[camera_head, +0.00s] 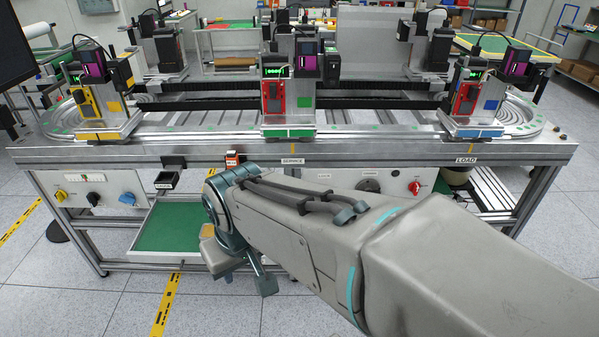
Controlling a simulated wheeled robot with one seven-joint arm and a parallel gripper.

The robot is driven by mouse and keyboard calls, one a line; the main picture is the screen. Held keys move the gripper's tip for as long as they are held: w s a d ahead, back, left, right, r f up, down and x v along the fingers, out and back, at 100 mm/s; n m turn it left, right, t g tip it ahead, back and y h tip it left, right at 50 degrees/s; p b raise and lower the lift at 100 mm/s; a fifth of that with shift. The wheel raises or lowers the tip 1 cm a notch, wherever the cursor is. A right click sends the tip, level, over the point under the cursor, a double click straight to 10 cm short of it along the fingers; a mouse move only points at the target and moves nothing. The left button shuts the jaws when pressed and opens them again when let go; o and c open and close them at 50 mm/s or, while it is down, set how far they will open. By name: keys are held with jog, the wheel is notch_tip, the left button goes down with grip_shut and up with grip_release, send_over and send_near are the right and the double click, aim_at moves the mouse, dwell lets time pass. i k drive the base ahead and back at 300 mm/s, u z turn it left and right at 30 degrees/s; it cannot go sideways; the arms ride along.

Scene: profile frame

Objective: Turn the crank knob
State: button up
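I cannot make out for certain which part is the crank knob; my arm hides part of the bench front. The right front panel carries a red knob (414,187), right of my arm. My gripper (245,278) points down in front of the bench, left of centre and right of these left knobs. It appears apart from all the knobs.
A long metal bench (210,150) spans the view, with several station carriages on its track. An open green-lined drawer (172,226) juts out at lower left, beside my gripper. A black bin (167,180) and an orange box (232,158) are at the bench front.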

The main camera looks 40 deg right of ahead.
aim_at(371, 185)
jog(key=u, duration=0.05)
jog(key=i, duration=1)
jog(key=z, duration=2.45)
